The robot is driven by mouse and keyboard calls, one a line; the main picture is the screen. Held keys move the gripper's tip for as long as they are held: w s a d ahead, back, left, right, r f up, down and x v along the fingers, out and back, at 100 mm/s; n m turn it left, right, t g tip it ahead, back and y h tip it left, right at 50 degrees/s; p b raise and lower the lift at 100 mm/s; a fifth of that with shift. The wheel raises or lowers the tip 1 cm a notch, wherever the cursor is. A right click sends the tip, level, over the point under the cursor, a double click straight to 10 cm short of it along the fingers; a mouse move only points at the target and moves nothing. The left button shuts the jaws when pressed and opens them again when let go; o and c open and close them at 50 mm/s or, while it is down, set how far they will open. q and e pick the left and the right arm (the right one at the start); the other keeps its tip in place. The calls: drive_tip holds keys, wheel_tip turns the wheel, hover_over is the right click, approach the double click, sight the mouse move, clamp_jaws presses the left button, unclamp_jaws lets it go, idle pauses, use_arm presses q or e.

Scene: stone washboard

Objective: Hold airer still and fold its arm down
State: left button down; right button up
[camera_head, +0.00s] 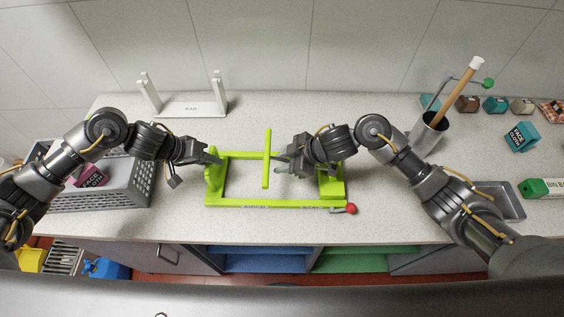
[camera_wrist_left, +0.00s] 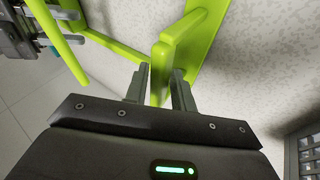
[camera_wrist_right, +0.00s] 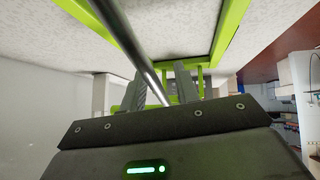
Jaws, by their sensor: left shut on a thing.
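The lime-green airer (camera_head: 250,204) stands on the counter as a rectangular frame with a left post. A thin green bar (camera_head: 267,158) shows above its middle. My left gripper (camera_head: 212,156) is shut on the left post, whose green plate (camera_wrist_left: 161,70) sits between its fingers in the left wrist view. My right gripper (camera_head: 283,167) is just right of the green bar. In the right wrist view its fingers (camera_wrist_right: 162,88) are apart, and a grey metal rod (camera_wrist_right: 130,42) runs down between them. I cannot tell whether they touch the rod. My right arm hides part of the airer.
A grey basket (camera_head: 125,190) stands on the left and a white rack (camera_head: 190,106) at the back. A red ball-ended lever (camera_head: 350,209) is at the airer's front right. A metal cup (camera_head: 428,137) with a wooden-handled tool and a tray (camera_head: 500,198) stand to the right.

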use_arm(q)
drive_tip(key=shift+s+d+f, duration=0.1)
drive_tip(key=shift+s+f, duration=0.1)
drive_tip(key=c, duration=1.6)
unclamp_jaws()
drive_tip(key=o, duration=0.5)
drive_tip(key=shift+w, duration=0.25)
use_arm(e)
drive_tip(key=v, duration=1.1)
drive_tip(key=shift+d, duration=0.2)
use_arm(q)
drive_tip(key=shift+r, duration=0.1)
drive_tip(key=v, duration=1.2)
